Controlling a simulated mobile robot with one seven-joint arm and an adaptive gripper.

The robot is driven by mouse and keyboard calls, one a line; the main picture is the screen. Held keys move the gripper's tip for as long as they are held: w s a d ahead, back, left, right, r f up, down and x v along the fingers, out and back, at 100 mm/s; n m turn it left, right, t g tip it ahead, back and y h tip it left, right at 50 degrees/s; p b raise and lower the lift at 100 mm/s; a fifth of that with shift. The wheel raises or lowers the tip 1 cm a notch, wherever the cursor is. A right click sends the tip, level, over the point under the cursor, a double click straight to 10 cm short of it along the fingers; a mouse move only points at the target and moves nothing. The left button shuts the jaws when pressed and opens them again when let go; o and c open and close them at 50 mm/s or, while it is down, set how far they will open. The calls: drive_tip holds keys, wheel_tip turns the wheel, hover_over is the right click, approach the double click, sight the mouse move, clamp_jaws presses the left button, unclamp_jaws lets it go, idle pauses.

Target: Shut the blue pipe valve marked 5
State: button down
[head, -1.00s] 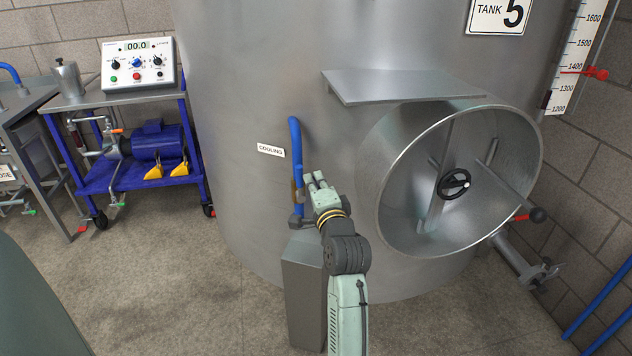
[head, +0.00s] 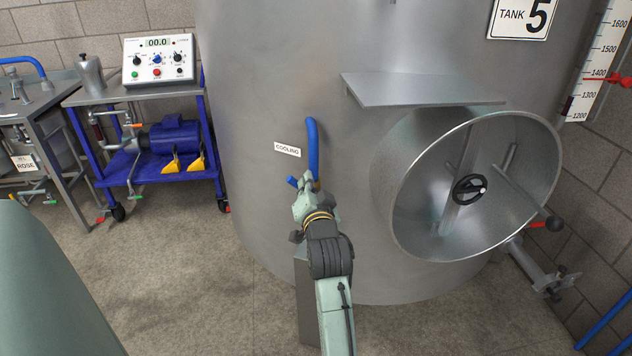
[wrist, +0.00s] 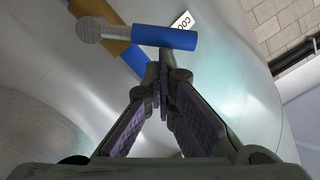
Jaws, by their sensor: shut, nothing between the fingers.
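The blue pipe (head: 312,140) comes out of the tank marked 5, beside the COOLING label. In the wrist view the valve's blue lever handle (wrist: 165,37) lies crosswise over the blue and brass pipe (wrist: 118,42), with a grey round end at its left. In the head view the handle's blue end (head: 292,182) sticks out left of the pipe. My gripper (head: 306,180) is in front of the pipe's lower part and hides most of the valve. In the wrist view my gripper (wrist: 161,82) is shut and empty, its tips just below the handle; contact is unclear.
The open round manway (head: 400,190) with its door and handwheel stands to the right, under a metal shelf (head: 420,90). A blue pump cart (head: 150,175) stands at the left. The floor between is clear.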

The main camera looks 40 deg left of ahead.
sight(291, 179)
drive_tip(key=s+a+f+n, duration=0.1)
drive_tip(key=n, duration=0.1)
drive_tip(key=s+f+n+b, duration=0.1)
drive_tip(key=n, duration=0.1)
drive_tip(key=s+a+f+n, duration=0.1)
drive_tip(key=n, duration=0.1)
drive_tip(key=shift+a+f+n, duration=0.25)
drive_tip(key=shift+a+n, duration=0.05)
drive_tip(key=shift+f+b, duration=0.1)
drive_tip(key=shift+b, duration=0.2)
idle(0.4)
wheel_tip(291, 179, up, 4)
drive_tip(key=p, duration=0.3)
drive_tip(key=shift+d, duration=0.15)
drive_tip(key=b+v, duration=0.2)
drive_tip(key=v, duration=0.8)
drive_tip(key=shift+s, duration=0.3)
